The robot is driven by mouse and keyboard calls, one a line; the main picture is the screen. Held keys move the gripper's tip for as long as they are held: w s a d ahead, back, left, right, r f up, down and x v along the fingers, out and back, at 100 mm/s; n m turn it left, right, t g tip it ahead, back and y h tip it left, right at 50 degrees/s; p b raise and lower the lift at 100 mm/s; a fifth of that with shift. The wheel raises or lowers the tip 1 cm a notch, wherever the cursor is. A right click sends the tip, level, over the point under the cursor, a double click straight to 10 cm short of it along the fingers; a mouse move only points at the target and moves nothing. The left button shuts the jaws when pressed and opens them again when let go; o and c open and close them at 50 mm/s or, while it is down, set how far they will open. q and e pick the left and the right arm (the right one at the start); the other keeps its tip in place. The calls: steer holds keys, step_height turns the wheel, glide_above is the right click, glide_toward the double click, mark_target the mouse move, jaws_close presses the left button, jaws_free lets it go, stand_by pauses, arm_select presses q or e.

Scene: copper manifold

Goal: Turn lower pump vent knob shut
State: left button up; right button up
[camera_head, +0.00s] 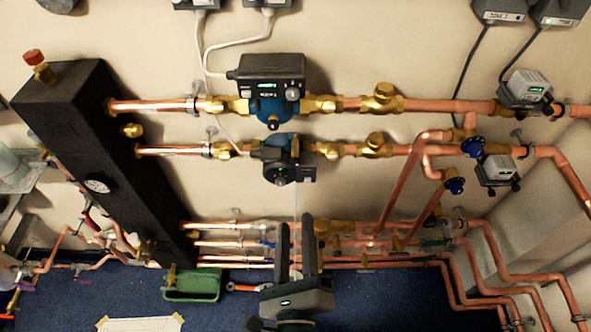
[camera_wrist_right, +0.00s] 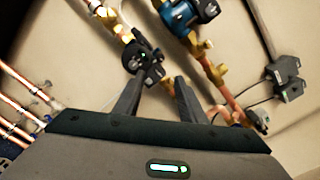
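The lower pump (camera_head: 283,165), dark with a blue body, sits on the second copper line in the head view. A small dark part on its front (camera_head: 295,148) may be the vent knob, but it is too small to be sure. In the wrist view the lower pump (camera_wrist_right: 137,52) shows just beyond my fingertips. My right gripper (camera_head: 296,226) is below the lower pump in the head view, fingers pointing up, apart and empty. Its two spread fingers also show in the wrist view (camera_wrist_right: 165,72). I cannot see contact with the pump. My left gripper is not in view.
The upper pump (camera_head: 272,90) hangs close above the lower one. Brass valves (camera_head: 375,144) flank the pumps. A black manifold block (camera_head: 80,150) stands at left. Several low copper pipes run behind my gripper. A green bin (camera_head: 192,286) is on the blue floor.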

mark_target(295, 165)
steer(key=w+p, duration=0.4)
steer(key=w, duration=0.8)
steer(key=shift+w+r+p, duration=0.15)
steer(key=shift+w+p, duration=0.25)
steer(key=shift+w, duration=0.55)
jaws_close()
